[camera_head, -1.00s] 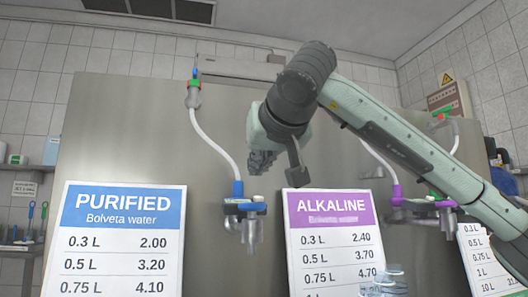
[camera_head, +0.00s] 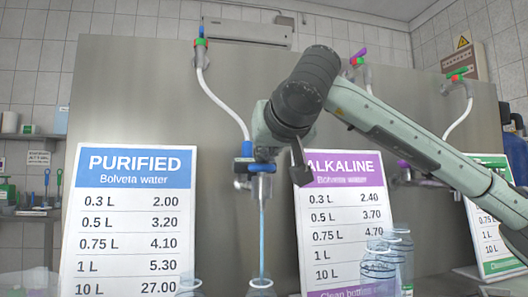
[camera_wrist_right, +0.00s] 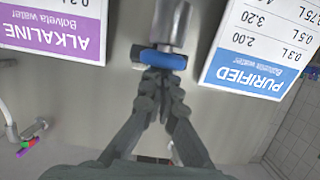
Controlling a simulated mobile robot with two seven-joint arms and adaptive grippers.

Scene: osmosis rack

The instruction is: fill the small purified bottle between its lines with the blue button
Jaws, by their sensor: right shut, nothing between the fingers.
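The blue button (camera_wrist_right: 163,60) sits on the purified tap (camera_head: 262,184), beside the PURIFIED sign. My right gripper (camera_wrist_right: 162,78) is shut and empty, its fingertips at the button and seemingly touching it. A pale blue stream of water runs straight down from the tap nozzle into a clear bottle (camera_head: 261,285). Only the top of that bottle shows at the bottom edge. Its lines and water level are out of view. My left gripper is not in view.
The PURIFIED sign (camera_head: 130,200) stands left of the tap and the ALKALINE sign (camera_head: 345,205) right of it. Several clear bottles (camera_head: 382,262) stand in front of the ALKALINE sign. Another bottle top (camera_head: 188,286) shows left of the stream.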

